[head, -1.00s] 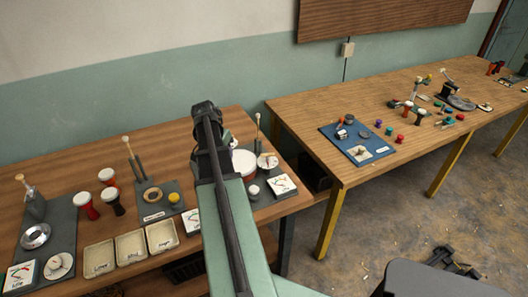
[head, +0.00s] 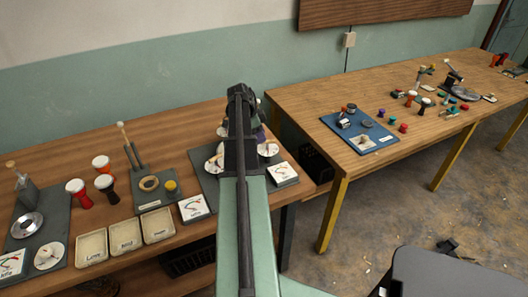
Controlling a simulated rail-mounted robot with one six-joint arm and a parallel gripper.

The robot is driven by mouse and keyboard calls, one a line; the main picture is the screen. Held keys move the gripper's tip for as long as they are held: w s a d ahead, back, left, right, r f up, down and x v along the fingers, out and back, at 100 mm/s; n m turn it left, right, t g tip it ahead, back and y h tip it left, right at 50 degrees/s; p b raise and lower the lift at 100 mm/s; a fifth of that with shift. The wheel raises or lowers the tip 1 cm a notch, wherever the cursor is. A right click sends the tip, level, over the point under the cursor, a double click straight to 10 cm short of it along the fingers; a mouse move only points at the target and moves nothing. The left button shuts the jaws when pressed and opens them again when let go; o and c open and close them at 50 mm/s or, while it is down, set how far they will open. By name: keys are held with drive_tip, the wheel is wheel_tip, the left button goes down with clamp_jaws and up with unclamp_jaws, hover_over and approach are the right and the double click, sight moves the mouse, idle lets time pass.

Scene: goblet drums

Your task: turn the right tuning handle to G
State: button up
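The station with the dials is a dark board (head: 207,186) at the right end of the near bench. A round white dial (head: 267,150) with a dark mark shows right of my arm. Another pale round dial (head: 214,162) shows partly left of it. I cannot make out the right tuning handle or its letters; my arm covers the board's middle. A square meter with a red-and-green scale (head: 282,173) stands at the right, and another meter (head: 193,208) at the left. My arm reaches over the board; its gripper is hidden behind the arm.
Left on the bench are three pale trays (head: 124,236), a board with a ring and a yellow knob (head: 170,186), and several small red and black drums (head: 78,192). A second wooden table (head: 340,150) with a blue board (head: 350,130) stands to the right.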

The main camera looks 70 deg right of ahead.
sight(268, 144)
drive_tip(key=b+x, duration=0.2)
drive_tip(key=x, duration=0.2)
drive_tip(key=shift+f, duration=0.25)
drive_tip(key=shift+r, duration=0.15)
clamp_jaws()
